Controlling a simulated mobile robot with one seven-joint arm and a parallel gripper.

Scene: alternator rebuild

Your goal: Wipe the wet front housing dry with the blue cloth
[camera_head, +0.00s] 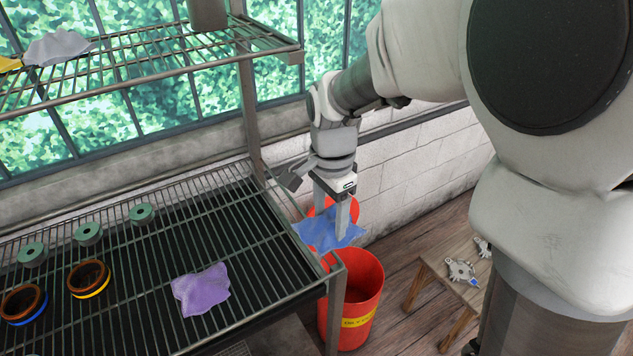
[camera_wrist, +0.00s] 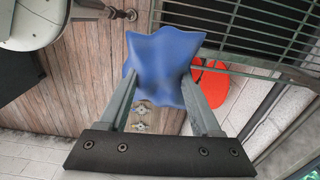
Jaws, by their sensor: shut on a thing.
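My gripper (camera_head: 332,221) is shut on the blue cloth (camera_head: 312,235) and holds it in the air beside the rack's front corner, near a red bin. In the wrist view the cloth (camera_wrist: 163,52) spreads out between and beyond the fingertips (camera_wrist: 160,80). Two grey metal housings lie on a small wooden stool at the right: a nearer one (camera_head: 460,271) and one partly hidden behind my arm (camera_head: 482,247). They also show small in the wrist view (camera_wrist: 142,107). I cannot tell which is the front housing, or whether either is wet.
A red bin (camera_head: 362,290) with a yellow label stands on the floor between rack and stool (camera_head: 428,267). The wire rack (camera_head: 130,270) holds a purple cloth (camera_head: 201,290), green-topped rings and copper-coloured rings. A grey cloth (camera_head: 57,47) lies on the upper shelf (camera_head: 150,65).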

